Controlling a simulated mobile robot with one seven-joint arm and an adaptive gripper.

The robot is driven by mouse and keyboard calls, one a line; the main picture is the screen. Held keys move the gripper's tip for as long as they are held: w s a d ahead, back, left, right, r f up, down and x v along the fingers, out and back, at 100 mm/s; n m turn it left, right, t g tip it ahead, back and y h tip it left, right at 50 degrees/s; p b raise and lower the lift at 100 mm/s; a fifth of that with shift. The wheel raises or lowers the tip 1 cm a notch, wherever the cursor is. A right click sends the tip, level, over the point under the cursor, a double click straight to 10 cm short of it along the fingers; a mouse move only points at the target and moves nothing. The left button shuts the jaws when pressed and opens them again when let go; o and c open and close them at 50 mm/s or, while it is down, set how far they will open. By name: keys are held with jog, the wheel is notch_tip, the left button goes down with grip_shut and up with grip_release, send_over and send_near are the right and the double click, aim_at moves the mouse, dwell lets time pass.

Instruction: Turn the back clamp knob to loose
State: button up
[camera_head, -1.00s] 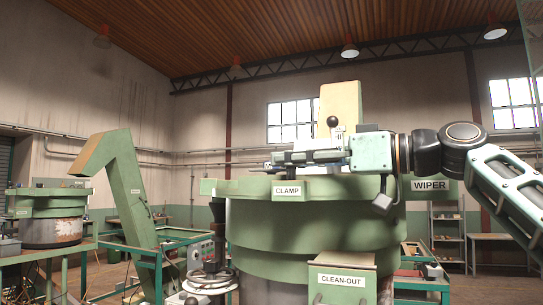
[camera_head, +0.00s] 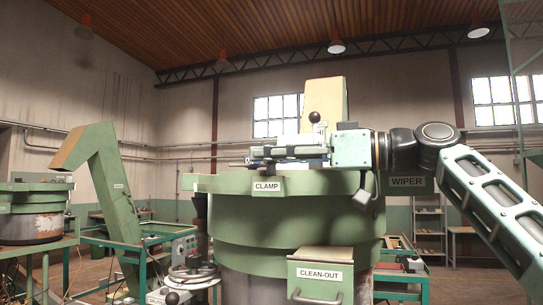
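The big green hopper bowl (camera_head: 290,224) stands in the middle, with a CLAMP label (camera_head: 267,187) on its rim. My gripper (camera_head: 256,154) lies level just above the rim over that label, pointing left. I see it side-on, so the gap between its fingers does not show. I cannot make out the back clamp knob; the gripper and rim may cover it. A black ball on a short stem (camera_head: 314,117) shows above the gripper.
A WIPER label (camera_head: 406,181) is on the right, near my arm. A CLEAN-OUT box (camera_head: 320,274) juts from the bowl's front. A handwheel (camera_head: 193,274) stands at lower left. A green chute (camera_head: 103,180) and another hopper (camera_head: 35,215) stand further left.

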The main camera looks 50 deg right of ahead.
jog(key=shift+r, duration=0.1)
jog(key=shift+w+r, duration=0.1)
jog(key=shift+r, duration=4.7)
jog(key=shift+r, duration=0.1)
